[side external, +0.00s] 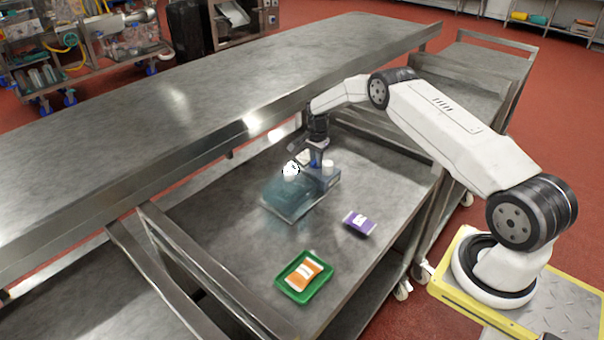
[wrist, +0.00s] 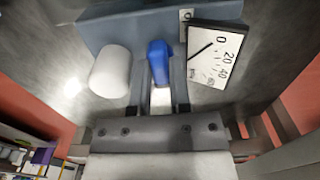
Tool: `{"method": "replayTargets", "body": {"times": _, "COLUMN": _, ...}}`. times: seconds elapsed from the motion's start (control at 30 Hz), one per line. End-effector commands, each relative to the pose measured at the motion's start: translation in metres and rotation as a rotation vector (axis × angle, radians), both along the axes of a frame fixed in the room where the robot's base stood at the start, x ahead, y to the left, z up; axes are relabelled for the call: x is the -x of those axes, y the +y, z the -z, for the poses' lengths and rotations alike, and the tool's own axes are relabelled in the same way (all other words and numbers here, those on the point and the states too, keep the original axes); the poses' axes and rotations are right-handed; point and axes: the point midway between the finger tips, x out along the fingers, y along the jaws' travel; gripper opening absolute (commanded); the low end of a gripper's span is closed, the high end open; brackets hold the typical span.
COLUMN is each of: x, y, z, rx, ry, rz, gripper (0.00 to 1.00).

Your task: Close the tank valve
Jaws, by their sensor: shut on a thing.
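The tank (side external: 288,198) is a translucent teal box on the steel cart, with a grey-blue body that also shows in the wrist view (wrist: 110,30). Its valve has a blue handle (wrist: 160,62), seen upright in the wrist view. My gripper (wrist: 163,88) is shut on this blue handle, one finger on each side. In the side view my gripper (side external: 317,155) points down over the tank's back part. A white dial gauge (wrist: 213,55) with a black needle is right of the handle. The handle's lower part is hidden between my fingers.
A white cylinder (wrist: 110,72) stands close left of my fingers in the wrist view. A purple packet (side external: 359,222) and a green tray (side external: 292,292) holding an orange-and-white packet (side external: 304,271) are on the cart nearer the camera. A long steel table (side external: 200,110) runs behind.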

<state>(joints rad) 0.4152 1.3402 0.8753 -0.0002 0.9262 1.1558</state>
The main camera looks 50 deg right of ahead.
Motion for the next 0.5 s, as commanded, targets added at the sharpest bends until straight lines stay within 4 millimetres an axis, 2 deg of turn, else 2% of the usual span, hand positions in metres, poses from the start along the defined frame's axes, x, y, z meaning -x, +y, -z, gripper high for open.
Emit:
{"method": "replayTargets", "body": {"times": 0.03, "x": -0.0006, "y": 0.0005, "z": -0.0008, "rx": 0.000, "ry": -0.001, "rz": -0.001, "gripper": 0.30}}
{"method": "replayTargets", "body": {"times": 0.17, "x": -0.0003, "y": 0.0004, "z": -0.0006, "rx": 0.000, "ry": 0.000, "rz": -0.001, "gripper": 0.70}}
{"method": "replayTargets", "body": {"times": 0.5, "x": 0.0016, "y": -0.0002, "z": -0.0018, "rx": -0.002, "ry": 0.006, "rz": -0.001, "gripper": 0.70}}
